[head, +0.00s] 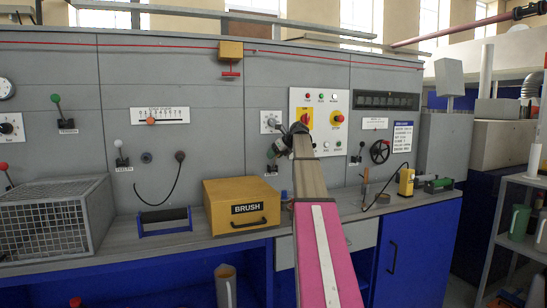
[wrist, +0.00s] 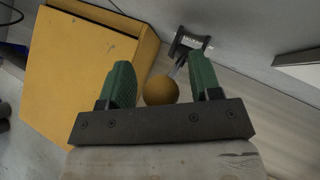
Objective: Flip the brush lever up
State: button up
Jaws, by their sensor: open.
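In the wrist view, a lever with an orange ball knob (wrist: 161,90) stands out from a small dark mount with a pale label plate (wrist: 192,42). The label is too blurred to read surely, and I cannot tell whether the lever is up or down. My gripper (wrist: 160,85) is open, its two green fingers on either side of the knob with gaps showing. In the head view my gripper (head: 276,152) is by the grey panel, above and right of the yellow box marked BRUSH (head: 240,206); the orange knob is not clearly visible there.
The yellow box also shows close by in the wrist view (wrist: 75,75). A dial (head: 270,121) and a white switch panel (head: 318,122) are on the wall near my gripper. A wire cage (head: 55,215) and a blue-framed roller (head: 164,220) stand left on the counter.

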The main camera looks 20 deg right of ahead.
jog(key=v, duration=0.9)
jog(key=shift+s+r, duration=0.2)
jog(key=shift+r, duration=0.05)
jog(key=shift+d, duration=0.1)
jog(key=c, duration=0.4)
jog(key=shift+s+a+f, duration=0.1)
jog(key=shift+a+f, duration=0.1)
jog(key=shift+f, duration=0.05)
jog(key=c, duration=0.5)
jog(key=a+f+n+t+y, duration=0.1)
jog(key=s+a+f+n+t+y, duration=0.1)
jog(key=f, duration=0.1)
jog(key=shift+a+f+y, duration=0.25)
jog(key=shift+a+y, duration=0.15)
grip_shut()
jog(key=s+d+f+m+t+h, duration=0.3)
jog(key=s+f+m+t+h, duration=0.15)
jog(key=s+f+t, duration=0.7)
jog(key=w+a+r, duration=0.1)
jog(key=w+r, duration=0.3)
jog(key=w, duration=0.3)
jog(key=w+a+r+t, duration=0.1)
jog(key=w+r, duration=0.2)
jog(key=w, duration=0.4)
jog(key=shift+a+r, duration=0.25)
jog(key=shift+r, duration=0.15)
